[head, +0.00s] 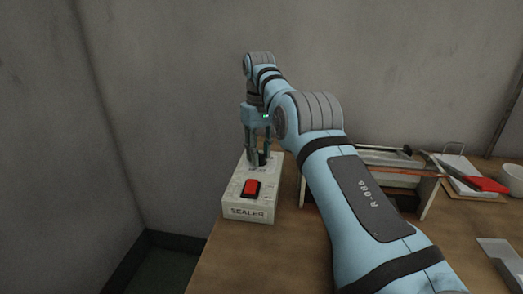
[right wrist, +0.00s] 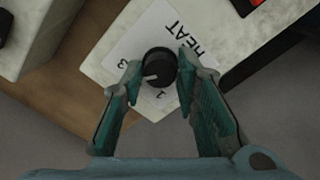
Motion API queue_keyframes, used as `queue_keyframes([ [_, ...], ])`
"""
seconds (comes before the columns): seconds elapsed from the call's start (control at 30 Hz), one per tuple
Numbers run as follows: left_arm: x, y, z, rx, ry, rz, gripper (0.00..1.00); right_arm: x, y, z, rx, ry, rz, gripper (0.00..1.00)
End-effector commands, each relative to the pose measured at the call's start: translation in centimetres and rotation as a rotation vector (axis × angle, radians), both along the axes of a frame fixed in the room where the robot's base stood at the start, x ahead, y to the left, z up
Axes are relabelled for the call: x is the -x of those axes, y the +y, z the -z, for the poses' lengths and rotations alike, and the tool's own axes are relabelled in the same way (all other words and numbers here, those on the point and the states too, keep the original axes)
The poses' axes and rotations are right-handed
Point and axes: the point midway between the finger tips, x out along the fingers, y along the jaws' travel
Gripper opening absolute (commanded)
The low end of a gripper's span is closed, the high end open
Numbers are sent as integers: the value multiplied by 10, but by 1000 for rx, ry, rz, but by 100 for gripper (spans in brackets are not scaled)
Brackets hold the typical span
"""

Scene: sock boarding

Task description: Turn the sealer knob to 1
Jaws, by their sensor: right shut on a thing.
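The sealer box (head: 243,208) is off-white, with a red rocker switch (head: 252,188) and the word SEALER on its front. My right gripper (head: 259,160) reaches down onto the box's far part. In the right wrist view the black round knob (right wrist: 158,62) sits on a white label plate (right wrist: 118,50) printed HEAT, with a 3 at left and a 1 below the knob. My right gripper's fingertips (right wrist: 158,66) are shut on the knob from both sides. The knob's pale mark is at its lower left, between the 3 and the 1, nearer the 1. My left gripper is out of view.
The box stands near the left edge of the wooden table (head: 245,255), close to the grey wall. To its right, partly behind my right arm, is a metal-framed device (head: 385,175). A red-handled tool (head: 482,183) and white bowl (head: 514,177) lie farther right.

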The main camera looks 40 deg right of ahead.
Motion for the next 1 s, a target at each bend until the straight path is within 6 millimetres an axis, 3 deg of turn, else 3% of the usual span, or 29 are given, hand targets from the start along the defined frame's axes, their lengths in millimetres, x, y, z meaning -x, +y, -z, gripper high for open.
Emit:
queue_keyframes([
  [0.03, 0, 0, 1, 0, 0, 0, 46, 2, 2, 4, -5, 12, -2, 0],
  [0.07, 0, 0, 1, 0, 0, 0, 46, 2, 2, 5, -6, 12, -2, 31],
  [0.2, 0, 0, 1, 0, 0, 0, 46, 2, 1, 4, -5, 10, -1, 49],
  [0.43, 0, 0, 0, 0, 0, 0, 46, 1, 0, 2, -4, 7, 1, 49],
  [0.53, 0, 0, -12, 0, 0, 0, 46, 2, 0, -9, -3, 10, 1, 49],
  [0.67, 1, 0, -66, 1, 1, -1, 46, 0, -2, -62, 4, 4, 13, 49],
  [0.8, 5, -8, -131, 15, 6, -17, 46, -2, -3, -137, 8, -9, 282, 49],
  [0.87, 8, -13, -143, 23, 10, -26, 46, -1, -2, -156, 5, -12, 477, 49],
  [1.0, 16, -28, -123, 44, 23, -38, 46, 2, 0, -143, -3, -2, 749, 49],
])
